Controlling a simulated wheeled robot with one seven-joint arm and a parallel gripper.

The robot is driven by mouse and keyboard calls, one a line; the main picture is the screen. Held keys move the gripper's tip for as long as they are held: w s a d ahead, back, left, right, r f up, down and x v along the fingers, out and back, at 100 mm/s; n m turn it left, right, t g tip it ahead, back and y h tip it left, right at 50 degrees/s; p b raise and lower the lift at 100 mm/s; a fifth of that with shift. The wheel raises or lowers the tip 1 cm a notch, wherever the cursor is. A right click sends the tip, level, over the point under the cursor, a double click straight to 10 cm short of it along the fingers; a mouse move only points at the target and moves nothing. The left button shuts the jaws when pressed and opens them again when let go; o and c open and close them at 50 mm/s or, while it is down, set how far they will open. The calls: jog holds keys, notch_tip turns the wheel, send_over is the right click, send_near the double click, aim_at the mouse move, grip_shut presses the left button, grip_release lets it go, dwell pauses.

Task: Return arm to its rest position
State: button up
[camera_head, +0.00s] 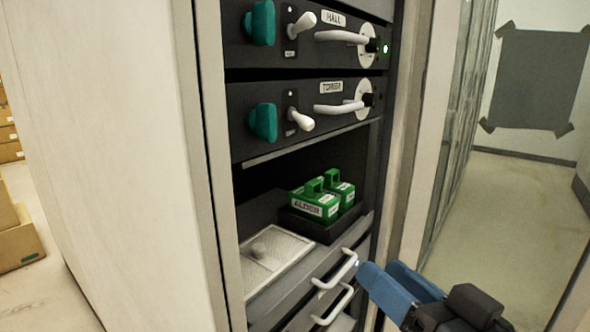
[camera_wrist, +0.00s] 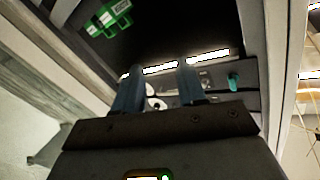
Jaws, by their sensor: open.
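My gripper (camera_head: 379,269) is at the lower right of the head view, in front of the rack's right edge. Its two blue fingers are apart, and nothing shows between them. They are close to the white drawer handles in the picture; I cannot tell whether they touch. In the wrist view the open gripper (camera_wrist: 159,72) points up into the rack, with the dark shelf space beyond. Part of my arm is outside the head view.
Green blocks, one labelled ALDER (camera_head: 316,202), sit in a black tray on the shelf. A white lidded panel (camera_head: 272,258) is beside them. Above are the HALL panel (camera_head: 290,45) and TOWER panel (camera_head: 300,100). White drawer handles (camera_head: 338,270) stick out below. Floor at right is clear.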

jog(key=s+d+f+m+h, duration=0.2)
jog(key=s+d+f+h, duration=0.1)
jog(key=s+f, duration=0.35)
jog(key=s+d+f+m+h, duration=0.2)
jog(key=s+d+f+h, duration=0.15)
jog(key=s+f, duration=0.3)
jog(key=s+d+f+n+h, duration=0.1)
jog(key=s+d, duration=0.1)
jog(key=s, duration=0.7)
jog(key=s+d+n+g+p, duration=0.1)
jog(key=s+d, duration=0.1)
jog(key=s, duration=0.8)
jog(key=shift+f+n+h+p, duration=0.3)
jog(key=shift+f+h, duration=0.05)
jog(key=shift+f, duration=0.05)
